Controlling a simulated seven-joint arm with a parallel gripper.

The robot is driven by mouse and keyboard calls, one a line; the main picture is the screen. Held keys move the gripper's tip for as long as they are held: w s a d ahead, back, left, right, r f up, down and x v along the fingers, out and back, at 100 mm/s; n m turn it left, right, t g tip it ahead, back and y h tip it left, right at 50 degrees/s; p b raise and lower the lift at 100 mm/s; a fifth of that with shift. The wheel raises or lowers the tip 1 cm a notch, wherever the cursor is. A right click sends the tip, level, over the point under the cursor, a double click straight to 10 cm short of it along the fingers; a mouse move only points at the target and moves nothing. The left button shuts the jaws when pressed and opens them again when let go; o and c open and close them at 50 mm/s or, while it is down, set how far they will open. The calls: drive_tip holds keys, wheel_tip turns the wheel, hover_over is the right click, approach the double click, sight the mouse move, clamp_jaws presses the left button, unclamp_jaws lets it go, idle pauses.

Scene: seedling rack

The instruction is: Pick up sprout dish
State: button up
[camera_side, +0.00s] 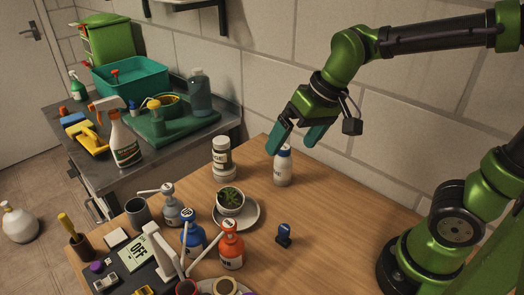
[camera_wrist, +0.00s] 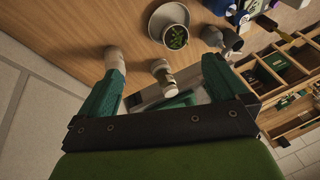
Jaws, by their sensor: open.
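The sprout dish (camera_side: 231,203) is a small pale round pot with green sprouts on dark soil. It stands on a grey-white saucer (camera_side: 250,218) on the wooden table. In the wrist view the dish (camera_wrist: 176,38) shows at the top, on its saucer (camera_wrist: 156,19), beyond my fingertips. My gripper (camera_side: 297,142) is open, with teal fingers pointing down. It is to the right of and above the dish, near a white bottle. In the wrist view my gripper (camera_wrist: 162,72) has nothing held between its fingers.
A white bottle with a blue cap (camera_side: 283,168) stands near my fingers. A white jar with a grey lid (camera_side: 222,160) stands behind the dish. Grey, blue and orange pump bottles (camera_side: 231,246) crowd its left and front. A small dark blue object (camera_side: 284,236) lies to its right.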

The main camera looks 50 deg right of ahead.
drive_tip(key=w+a+f+n+g+h, duration=0.1)
drive_tip(key=w+a+f+g, duration=0.15)
drive_tip(key=w, duration=0.35)
drive_tip(key=w+a+f+n+g+h, duration=0.1)
drive_tip(key=w+a+f, duration=0.1)
drive_tip(key=w+a, duration=0.3)
hover_over(229, 196)
drive_tip(key=shift+n+g, duration=0.25)
drive_tip(key=shift+n, duration=0.05)
drive_tip(key=f, duration=0.9)
drive_tip(key=shift+w+f, duration=0.2)
drive_tip(key=shift+f, duration=0.1)
drive_tip(key=shift+s+f, duration=0.15)
drive_tip(key=shift+f, duration=1.4)
drive_tip(key=shift+s+f, duration=0.1)
drive_tip(key=shift+f, duration=1.45)
